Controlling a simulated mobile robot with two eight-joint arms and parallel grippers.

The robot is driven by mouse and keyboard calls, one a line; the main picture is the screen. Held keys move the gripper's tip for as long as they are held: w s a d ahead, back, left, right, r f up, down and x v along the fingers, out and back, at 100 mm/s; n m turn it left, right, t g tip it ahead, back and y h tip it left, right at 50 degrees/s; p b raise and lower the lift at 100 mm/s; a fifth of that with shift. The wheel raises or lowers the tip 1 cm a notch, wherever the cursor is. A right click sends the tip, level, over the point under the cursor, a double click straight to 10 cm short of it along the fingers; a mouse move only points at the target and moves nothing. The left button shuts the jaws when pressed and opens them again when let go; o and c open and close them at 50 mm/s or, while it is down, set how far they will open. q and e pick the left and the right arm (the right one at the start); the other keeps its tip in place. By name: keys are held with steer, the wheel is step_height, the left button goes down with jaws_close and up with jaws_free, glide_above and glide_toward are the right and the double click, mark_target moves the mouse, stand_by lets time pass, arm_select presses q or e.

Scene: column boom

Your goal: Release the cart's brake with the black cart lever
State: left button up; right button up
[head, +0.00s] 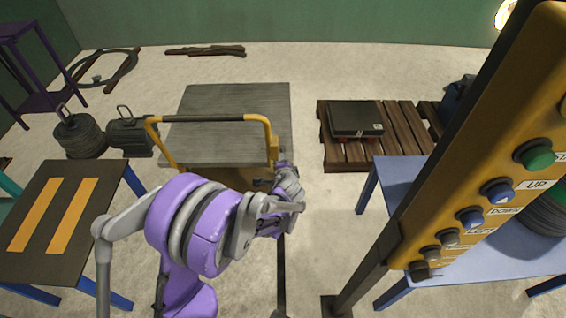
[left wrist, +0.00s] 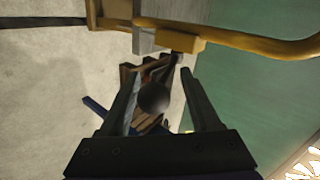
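The cart (head: 225,105) has a grey flat deck and a yellow tube handle (head: 272,135) with a dark grip. My left gripper (head: 287,188) is at the near right side of the cart, below the handle. In the left wrist view, the black lever's round knob (left wrist: 154,97) lies between the two open fingers of the gripper (left wrist: 160,75), with a visible gap to each finger. The yellow cart frame (left wrist: 180,42) is just beyond the fingertips. In the head view my arm and gripper hide the lever. My right gripper is in neither view.
A yellow button pendant (head: 485,150) on a dark post stands at the right, before a blue table (head: 400,175). A pallet (head: 347,152) bears a dark box (head: 355,118). A dark table (head: 85,190) with orange stripes is at left. Floor between cart and pallet is clear.

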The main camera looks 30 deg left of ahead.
arm_select(q)
steer(key=s+f+p+v, duration=0.1)
steer(key=p+v, duration=0.1)
steer(key=v, duration=0.7)
steer(key=shift+d+f, duration=0.3)
steer(key=shift+d, duration=0.1)
steer(key=shift+s, duration=0.15)
stand_by(0.3)
steer(key=p+v, duration=0.2)
steer(key=v, duration=0.8)
steer(key=shift+s+r+p, duration=0.25)
steer(key=shift+p, duration=0.05)
steer(key=shift+d, duration=0.1)
